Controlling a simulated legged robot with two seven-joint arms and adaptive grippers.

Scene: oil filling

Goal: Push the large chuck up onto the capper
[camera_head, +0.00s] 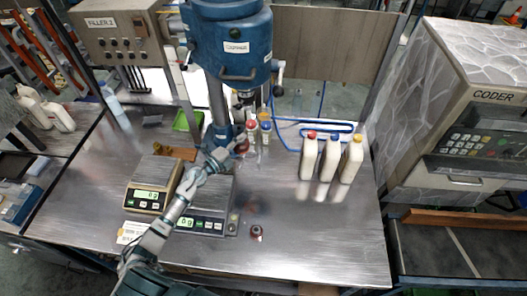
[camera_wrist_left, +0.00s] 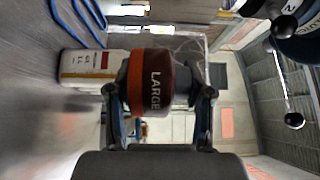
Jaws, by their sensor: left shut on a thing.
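My left gripper (camera_head: 232,150) reaches across the scales to the foot of the blue capper (camera_head: 232,45). In the left wrist view the left gripper (camera_wrist_left: 160,105) is shut on the large chuck (camera_wrist_left: 158,82), a dark red and orange cylinder marked "LARGE". In the head view the chuck (camera_head: 242,146) is small and partly hidden by the gripper, below the capper's spindle (camera_head: 245,98). The chuck appears apart from the spindle, but the exact gap and alignment cannot be told. Part of the capper, with black-knobbed handles, shows in the left wrist view (camera_wrist_left: 300,45). My right gripper is not in view.
Three cream jugs (camera_head: 329,160) stand to the right. Two scales (camera_head: 152,185) and a small dark red piece (camera_head: 256,231) are on the metal table (camera_head: 325,240). The table's front right is clear.

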